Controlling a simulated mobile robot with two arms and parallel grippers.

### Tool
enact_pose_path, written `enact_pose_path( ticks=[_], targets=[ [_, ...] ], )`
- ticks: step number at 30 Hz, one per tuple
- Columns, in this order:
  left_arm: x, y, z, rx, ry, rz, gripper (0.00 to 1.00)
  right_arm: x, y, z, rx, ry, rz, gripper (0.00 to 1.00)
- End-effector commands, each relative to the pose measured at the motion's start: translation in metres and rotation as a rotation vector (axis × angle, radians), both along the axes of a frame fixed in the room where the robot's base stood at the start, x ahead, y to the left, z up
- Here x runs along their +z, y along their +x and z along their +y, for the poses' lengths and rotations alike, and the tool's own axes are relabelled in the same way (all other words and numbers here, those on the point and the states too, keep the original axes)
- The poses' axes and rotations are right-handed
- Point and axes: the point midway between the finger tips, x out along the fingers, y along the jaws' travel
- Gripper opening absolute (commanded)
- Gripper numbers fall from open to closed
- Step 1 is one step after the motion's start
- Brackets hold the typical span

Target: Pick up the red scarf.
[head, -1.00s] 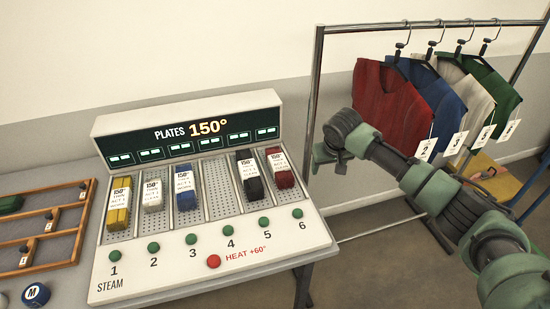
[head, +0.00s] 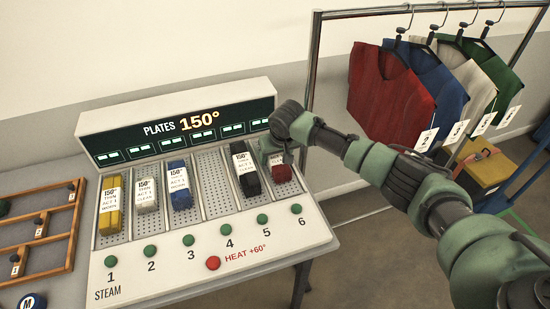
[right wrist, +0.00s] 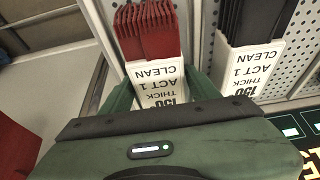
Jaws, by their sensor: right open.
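The red scarf (head: 282,174) is a folded bundle with a white paper band, in slot 6 at the right end of the steam plate unit. In the right wrist view the scarf (right wrist: 148,32) shows its folds, and its band reads "150 THICK ACT 1 CLEAN". My right gripper (head: 277,150) is at the back end of slot 6 and partly hides the scarf. In the right wrist view my right gripper (right wrist: 160,92) is open, one finger on each side of the banded end. Whether the fingers touch it, I cannot tell. My left gripper is not in view.
A black scarf (head: 248,184) lies close by in slot 5. Blue (head: 180,190), cream (head: 147,196) and yellow (head: 110,208) bundles fill slots 3, 2 and 1; slot 4 is empty. A red HEAT button (head: 213,263) is at the front. A garment rail (head: 314,70) stands at the right.

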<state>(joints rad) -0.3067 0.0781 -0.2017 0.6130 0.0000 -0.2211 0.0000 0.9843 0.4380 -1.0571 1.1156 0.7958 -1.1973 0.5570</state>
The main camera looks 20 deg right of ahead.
Motion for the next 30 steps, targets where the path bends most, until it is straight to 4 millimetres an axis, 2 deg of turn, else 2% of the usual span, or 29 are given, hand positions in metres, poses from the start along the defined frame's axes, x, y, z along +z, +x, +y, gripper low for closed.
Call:
enact_pose_path(
  ticks=[6, 8, 12, 13, 23, 26, 30],
  targets=[
    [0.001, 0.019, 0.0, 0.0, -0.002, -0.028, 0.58, -0.001, 0.001, 0.0, 0.0, 0.0, -0.001, 0.61],
    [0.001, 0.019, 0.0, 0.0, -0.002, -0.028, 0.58, -0.001, 0.001, 0.0, 0.0, 0.0, -0.001, 0.47],
    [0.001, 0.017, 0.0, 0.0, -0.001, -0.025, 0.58, -0.001, 0.001, 0.0, 0.0, 0.0, -0.001, 0.08],
    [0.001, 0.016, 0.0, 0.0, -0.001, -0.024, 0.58, -0.001, 0.001, 0.0, 0.0, 0.001, -0.002, 0.05],
    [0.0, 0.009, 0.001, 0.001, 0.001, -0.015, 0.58, 0.004, 0.001, 0.0, -0.001, 0.001, -0.003, 0.05],
    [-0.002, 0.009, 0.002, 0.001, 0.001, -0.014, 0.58, 0.012, 0.002, 0.0, 0.0, 0.002, -0.004, 0.05],
    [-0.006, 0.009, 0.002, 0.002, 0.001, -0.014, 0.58, 0.035, 0.002, 0.001, 0.001, 0.003, -0.008, 0.05]
  ],
)
